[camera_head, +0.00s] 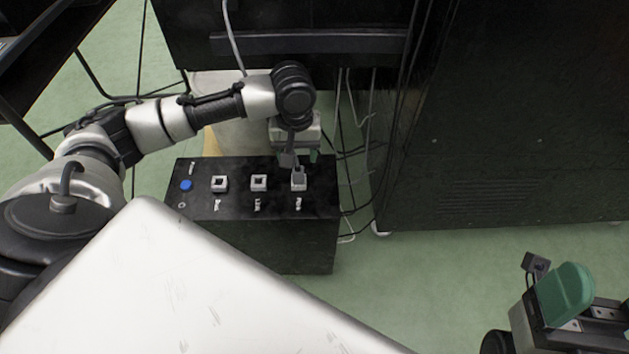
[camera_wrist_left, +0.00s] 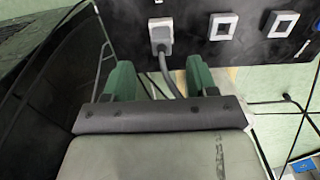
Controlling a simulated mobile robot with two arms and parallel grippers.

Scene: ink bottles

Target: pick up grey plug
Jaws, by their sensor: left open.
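The grey plug (camera_head: 298,177) sits in the rightmost white socket on top of a black box (camera_head: 275,240). In the left wrist view the plug (camera_wrist_left: 161,38) has a grey cable (camera_wrist_left: 169,78) running from it toward the gripper. My left gripper (camera_head: 300,153) is just behind and above the plug, seen from the head. In the wrist view its green fingers (camera_wrist_left: 160,78) are open and apart, with the cable showing between them and the plug beyond the tips. My right gripper (camera_head: 566,297) is at the lower right, away from the box; only a green finger shows clearly.
Two empty white sockets (camera_head: 219,184) (camera_head: 258,183) and a blue button (camera_head: 186,185) are on the box left of the plug. A large black cabinet (camera_head: 510,120) stands to the right. Loose cables hang behind the box. Green floor (camera_head: 420,270) is clear in front of the cabinet.

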